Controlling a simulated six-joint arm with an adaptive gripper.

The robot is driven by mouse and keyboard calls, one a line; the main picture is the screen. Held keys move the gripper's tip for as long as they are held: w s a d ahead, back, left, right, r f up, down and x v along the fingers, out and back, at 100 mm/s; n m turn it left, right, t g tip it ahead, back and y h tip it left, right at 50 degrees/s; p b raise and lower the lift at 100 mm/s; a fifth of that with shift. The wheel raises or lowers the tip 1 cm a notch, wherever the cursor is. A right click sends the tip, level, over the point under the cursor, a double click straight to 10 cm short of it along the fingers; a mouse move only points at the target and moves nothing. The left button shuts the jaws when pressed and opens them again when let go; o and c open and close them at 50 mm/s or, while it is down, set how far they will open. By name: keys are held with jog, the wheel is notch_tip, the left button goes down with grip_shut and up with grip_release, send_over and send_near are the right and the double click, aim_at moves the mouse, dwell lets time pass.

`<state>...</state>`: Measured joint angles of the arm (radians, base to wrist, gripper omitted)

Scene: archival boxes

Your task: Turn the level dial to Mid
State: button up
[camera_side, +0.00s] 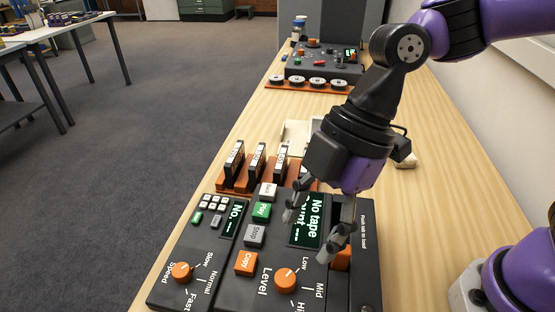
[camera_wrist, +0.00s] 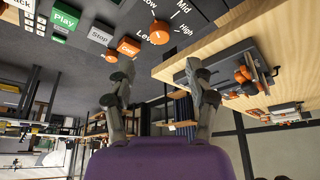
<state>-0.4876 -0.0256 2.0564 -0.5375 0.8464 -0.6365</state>
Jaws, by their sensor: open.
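The level dial (camera_side: 285,279) is an orange round knob on the dark console's front, with Low, Mid and High printed around it. Its pointer mark is small; it seems to face the Low side, but I cannot tell exactly. In the wrist view the dial (camera_wrist: 159,33) sits near the top, ahead of the fingertips. My gripper (camera_side: 305,237) is open and empty, its two fingers pointing down over the console near the green "No tape" display (camera_side: 308,220). The fingers (camera_wrist: 160,68) also show spread apart in the wrist view. They look clear of the dial.
An orange speed dial (camera_side: 182,272) is left of the level dial. Copy (camera_side: 246,263), Stop (camera_side: 254,235) and Play (camera_side: 262,211) buttons lie between. Upright tapes in an orange rack (camera_side: 236,186) stand behind the console. Another console (camera_side: 325,65) is farther back on the wooden table (camera_side: 440,200).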

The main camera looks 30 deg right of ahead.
aim_at(286, 277)
jog(key=x, duration=0.7)
jog(key=shift+f, duration=0.35)
grip_shut()
